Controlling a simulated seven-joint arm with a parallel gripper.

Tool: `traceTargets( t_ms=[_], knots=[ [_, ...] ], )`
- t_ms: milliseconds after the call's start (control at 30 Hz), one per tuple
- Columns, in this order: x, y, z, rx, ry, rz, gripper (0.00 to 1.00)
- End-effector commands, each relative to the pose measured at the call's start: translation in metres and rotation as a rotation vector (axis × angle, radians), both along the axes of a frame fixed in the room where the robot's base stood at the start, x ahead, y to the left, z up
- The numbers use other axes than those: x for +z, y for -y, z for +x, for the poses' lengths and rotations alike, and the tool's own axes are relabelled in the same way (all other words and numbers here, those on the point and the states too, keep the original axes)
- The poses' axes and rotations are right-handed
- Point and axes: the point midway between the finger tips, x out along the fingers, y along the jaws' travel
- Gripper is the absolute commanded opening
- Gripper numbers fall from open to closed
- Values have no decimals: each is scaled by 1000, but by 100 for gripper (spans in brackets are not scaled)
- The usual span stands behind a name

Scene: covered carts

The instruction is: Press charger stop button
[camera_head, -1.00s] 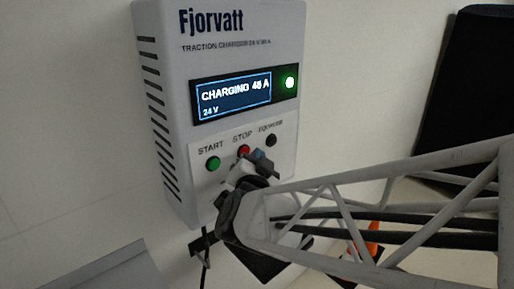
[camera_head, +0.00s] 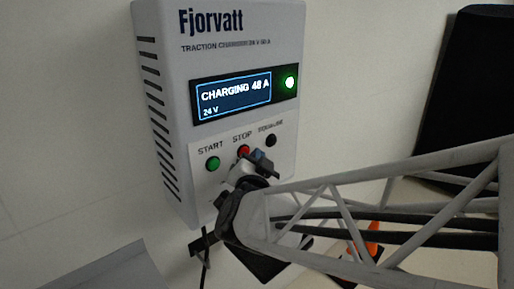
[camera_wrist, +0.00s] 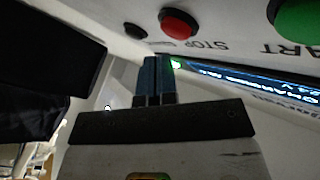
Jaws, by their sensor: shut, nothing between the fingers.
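The charger (camera_head: 215,60) is a pale wall box. Its screen (camera_head: 236,94) reads "CHARGING 48 A" and "24 V". The red stop button (camera_head: 243,149) sits under the word STOP, between the green start button (camera_head: 213,163) and a black button (camera_head: 271,140). My gripper (camera_head: 259,157) is shut and empty, just below and right of the red button in the head view. In the wrist view the blue fingertips (camera_wrist: 154,60) lie together. The red button (camera_wrist: 180,24) shows clear of them there, off to the upper right. I cannot tell the gap in depth.
A green lamp (camera_head: 289,83) glows beside the screen. The start button (camera_wrist: 298,17) and black button (camera_wrist: 136,31) flank the red one closely. A dark upright object (camera_head: 470,95) stands at right, and something orange (camera_head: 374,240) lies low behind my arm.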

Motion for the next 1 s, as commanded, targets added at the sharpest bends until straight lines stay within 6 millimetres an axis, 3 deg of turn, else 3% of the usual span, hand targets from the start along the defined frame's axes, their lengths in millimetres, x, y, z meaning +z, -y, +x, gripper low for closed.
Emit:
traceTargets(
  t_ms=[1000],
  knots=[
    [0,-6,6,0,0,0,0]
  ],
)
